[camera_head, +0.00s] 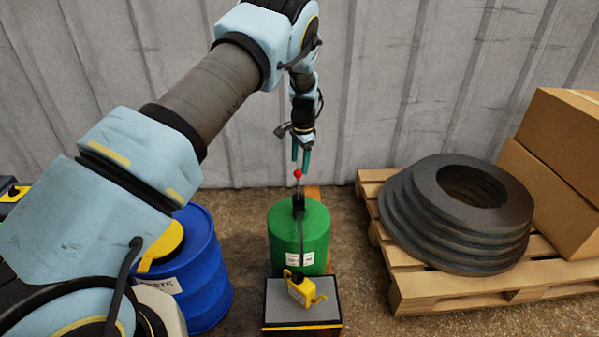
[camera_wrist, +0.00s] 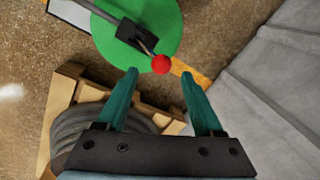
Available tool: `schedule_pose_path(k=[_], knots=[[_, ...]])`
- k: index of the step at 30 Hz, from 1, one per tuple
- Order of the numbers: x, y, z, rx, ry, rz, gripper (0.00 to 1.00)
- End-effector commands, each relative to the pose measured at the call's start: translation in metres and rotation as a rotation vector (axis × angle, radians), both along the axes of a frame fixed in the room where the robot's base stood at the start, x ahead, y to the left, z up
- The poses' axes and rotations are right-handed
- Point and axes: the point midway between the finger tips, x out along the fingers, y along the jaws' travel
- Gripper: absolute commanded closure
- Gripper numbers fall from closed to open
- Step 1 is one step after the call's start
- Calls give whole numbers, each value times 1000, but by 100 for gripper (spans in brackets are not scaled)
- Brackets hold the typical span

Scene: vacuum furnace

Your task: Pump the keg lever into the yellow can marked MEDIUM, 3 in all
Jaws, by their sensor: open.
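The green keg (camera_head: 284,232) stands upright on the floor, with a dark pump on its top. Its lever ends in a red ball knob (camera_head: 298,174), which also shows in the wrist view (camera_wrist: 161,64). The yellow can (camera_head: 302,287) sits on a grey-topped box in front of the keg, below the pump's spout; its marking is too small to read. My gripper (camera_head: 301,160) is open and empty, pointing down just above the red knob. In the wrist view the teal fingers (camera_wrist: 159,75) are apart, with the knob ahead between their tips; contact does not show.
A blue drum (camera_head: 205,262) labelled as waste stands left of the keg, under my arm. A wooden pallet (camera_head: 420,290) with stacked black rings (camera_head: 425,225) and cardboard boxes (camera_head: 560,140) is at the right. A corrugated wall (camera_head: 400,80) stands close behind.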

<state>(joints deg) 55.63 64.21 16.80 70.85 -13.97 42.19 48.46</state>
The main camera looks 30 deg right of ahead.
Motion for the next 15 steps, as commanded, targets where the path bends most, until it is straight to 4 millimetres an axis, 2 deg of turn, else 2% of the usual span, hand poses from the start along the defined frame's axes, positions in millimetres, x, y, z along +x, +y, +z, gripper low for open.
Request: schedule_pose_path(k=[1,6,15], knots=[[1,0,-11,2,1,0,31],[5,0,-32,0,-1,1,31],[6,1,-43,-1,-1,2,31]])
